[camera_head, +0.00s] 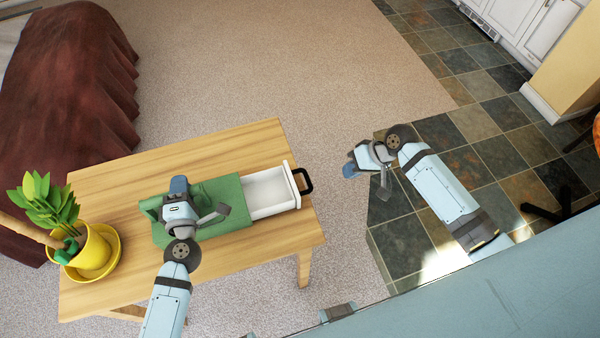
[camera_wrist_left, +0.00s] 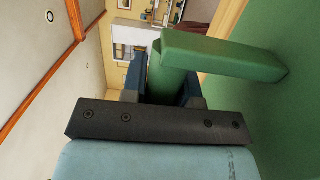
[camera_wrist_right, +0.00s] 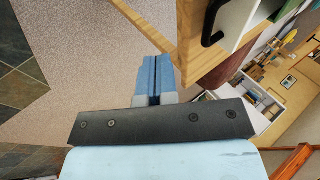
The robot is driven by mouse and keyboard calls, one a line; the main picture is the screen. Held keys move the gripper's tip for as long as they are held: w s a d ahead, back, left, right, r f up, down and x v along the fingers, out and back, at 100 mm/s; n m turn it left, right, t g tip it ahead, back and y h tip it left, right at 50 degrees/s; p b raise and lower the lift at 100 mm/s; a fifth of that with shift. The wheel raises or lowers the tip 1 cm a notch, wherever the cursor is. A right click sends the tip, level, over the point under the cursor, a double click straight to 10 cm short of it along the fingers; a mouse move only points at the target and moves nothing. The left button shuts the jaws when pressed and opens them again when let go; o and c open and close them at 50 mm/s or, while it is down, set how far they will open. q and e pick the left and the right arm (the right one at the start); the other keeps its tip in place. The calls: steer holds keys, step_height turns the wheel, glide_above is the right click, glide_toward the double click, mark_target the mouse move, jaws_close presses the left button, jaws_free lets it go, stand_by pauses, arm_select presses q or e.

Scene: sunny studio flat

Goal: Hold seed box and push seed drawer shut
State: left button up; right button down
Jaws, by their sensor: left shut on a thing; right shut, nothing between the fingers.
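The green seed box (camera_head: 232,190) lies on the wooden table. Its white drawer (camera_head: 270,188) sticks out to the right, open and empty, with a black handle (camera_head: 305,181) on its front. My left gripper (camera_head: 179,187) is over the left part of the box, shut on a green part of it; this grip also shows in the left wrist view (camera_wrist_left: 160,82). My right gripper (camera_head: 350,169) is shut and empty, to the right of the handle and apart from it. In the right wrist view, the shut blue fingers (camera_wrist_right: 155,76) are below and left of the drawer handle (camera_wrist_right: 213,25).
A yellow pot (camera_head: 92,253) with a leafy plant stands on a yellow saucer at the table's left end. The table (camera_head: 240,262) is bare in front of and behind the box. A brown covered piece of furniture (camera_head: 65,70) is at the upper left. Open floor lies right of the table.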

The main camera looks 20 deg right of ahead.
step_height(320, 180, up, 6)
steer(key=w+d+g+y, duration=0.1)
steer(key=w+d+g, duration=0.1)
steer(key=w, duration=0.1)
steer(key=a+r+x, duration=0.1)
steer(key=a+x, duration=0.1)
steer(key=x, duration=1.1)
steer(key=shift+s+r, duration=0.3)
steer(key=shift+s, duration=0.1)
steer(key=shift+d, duration=0.15)
glide_toward(274, 196)
steer(key=a+f, duration=0.1)
steer(key=a, duration=0.1)
steer(key=a+f, duration=0.1)
steer(key=a, duration=0.1)
steer(key=a+f, duration=0.1)
steer(key=a, duration=0.1)
steer(key=shift+w+a+f, duration=0.1)
steer(key=shift+a, duration=0.2)
arm_select(q)
steer(key=shift+d, duration=0.1)
